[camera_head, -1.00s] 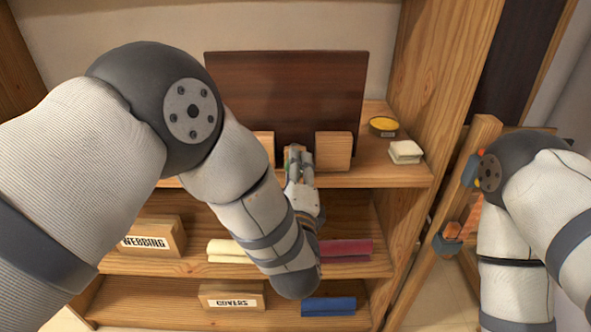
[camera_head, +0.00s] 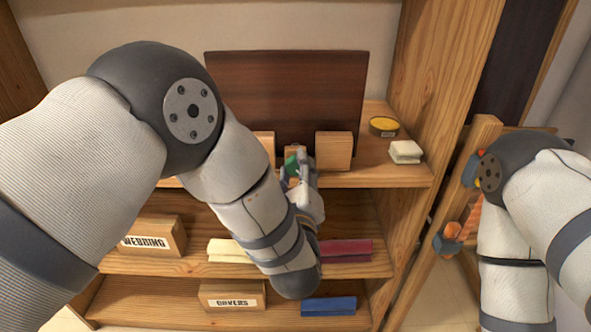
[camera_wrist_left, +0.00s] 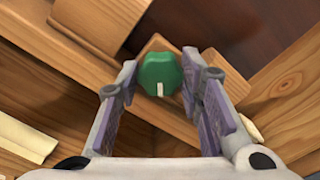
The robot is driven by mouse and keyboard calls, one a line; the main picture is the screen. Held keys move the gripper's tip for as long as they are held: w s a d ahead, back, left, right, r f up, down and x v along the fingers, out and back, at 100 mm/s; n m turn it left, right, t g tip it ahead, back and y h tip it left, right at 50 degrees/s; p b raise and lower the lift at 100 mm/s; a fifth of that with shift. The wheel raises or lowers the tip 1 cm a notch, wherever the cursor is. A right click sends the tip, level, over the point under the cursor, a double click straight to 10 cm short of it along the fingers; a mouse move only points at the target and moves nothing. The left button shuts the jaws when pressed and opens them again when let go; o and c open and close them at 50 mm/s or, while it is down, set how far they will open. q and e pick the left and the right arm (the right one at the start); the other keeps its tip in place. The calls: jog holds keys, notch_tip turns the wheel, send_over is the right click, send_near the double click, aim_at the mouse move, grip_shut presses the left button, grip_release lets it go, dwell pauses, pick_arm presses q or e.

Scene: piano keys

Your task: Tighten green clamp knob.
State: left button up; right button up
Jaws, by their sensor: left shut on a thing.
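The green clamp knob (camera_wrist_left: 160,74) is a lobed green knob with a white mark on its face. It sits between the two fingertips of my left gripper (camera_wrist_left: 161,80) in the left wrist view, and the fingers are shut on it. In the head view a bit of the green knob (camera_head: 291,165) shows at the fingertips of my left gripper (camera_head: 299,162), in front of the dark brown board (camera_head: 285,95). The clamp's body is mostly hidden. My right gripper is out of view; only its arm shows at the right.
Wooden blocks, one of them here (camera_head: 334,150), stand before the board on the upper shelf. A yellow tin (camera_head: 383,126) and a pale folded cloth (camera_head: 405,151) lie right of them. Lower shelves hold the WEBBING box (camera_head: 155,236), the COVERS box (camera_head: 232,296) and folded cloths.

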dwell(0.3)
pick_arm(q)
jog(key=o, duration=1.2)
jog(key=shift+c, duration=0.2)
jog(key=shift+s, duration=0.1)
jog(key=s, duration=1.2)
jog(key=shift+w, duration=0.1)
